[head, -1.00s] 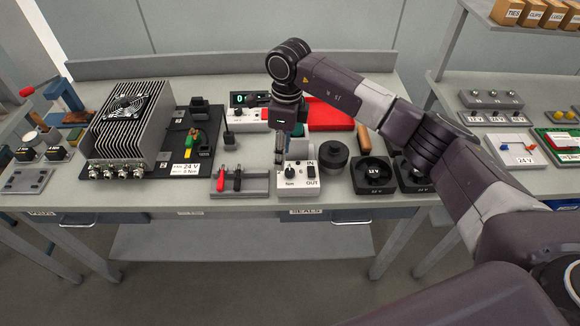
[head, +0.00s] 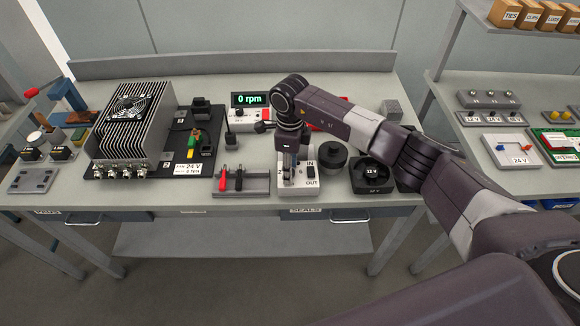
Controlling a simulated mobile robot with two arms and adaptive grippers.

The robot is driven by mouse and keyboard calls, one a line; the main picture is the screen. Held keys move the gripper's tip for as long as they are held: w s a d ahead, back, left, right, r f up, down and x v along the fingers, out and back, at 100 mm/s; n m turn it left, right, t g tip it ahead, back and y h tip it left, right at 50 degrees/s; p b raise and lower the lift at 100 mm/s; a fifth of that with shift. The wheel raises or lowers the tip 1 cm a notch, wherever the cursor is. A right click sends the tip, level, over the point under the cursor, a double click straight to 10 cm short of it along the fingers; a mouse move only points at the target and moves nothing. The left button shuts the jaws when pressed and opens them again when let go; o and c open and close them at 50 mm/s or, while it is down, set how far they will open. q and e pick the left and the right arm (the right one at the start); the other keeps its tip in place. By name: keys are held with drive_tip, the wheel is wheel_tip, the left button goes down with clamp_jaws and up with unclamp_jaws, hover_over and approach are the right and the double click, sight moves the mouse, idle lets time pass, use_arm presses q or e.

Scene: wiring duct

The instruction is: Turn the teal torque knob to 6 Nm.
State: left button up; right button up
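The white control box (head: 299,186) stands at the front middle of the bench, with a black switch between the words IN and OUT on its right side. My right gripper (head: 289,166) points straight down over the left part of this box, where the torque knob sits. The gripper hides the knob, so its colour and pointer cannot be made out. A few scale digits show beside the fingers, among them a 6. The fingers look close together, but whether they touch or hold the knob cannot be told. My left gripper is not in view.
A grey holder with a red and a black handle (head: 240,181) stands just left of the box. A round dark part (head: 333,155) and a black 12 V fan (head: 372,174) stand to its right. Behind is a display (head: 251,100) reading 0 rpm. A finned heatsink (head: 132,122) stands left.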

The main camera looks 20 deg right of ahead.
clamp_jaws()
drive_tip(key=m+b, duration=0.1)
drive_tip(key=m, duration=0.1)
drive_tip(key=shift+f+m+b, duration=0.1)
drive_tip(key=shift+m+b, duration=0.3)
drive_tip(key=m+b, duration=0.1)
drive_tip(key=m, duration=0.2)
drive_tip(key=shift+m+b, duration=0.3)
drive_tip(key=m+b, duration=0.1)
drive_tip(key=m, duration=0.2)
drive_tip(key=shift+m+b, duration=0.65)
drive_tip(key=shift+m, duration=1.45)
drive_tip(key=shift+r, duration=0.2)
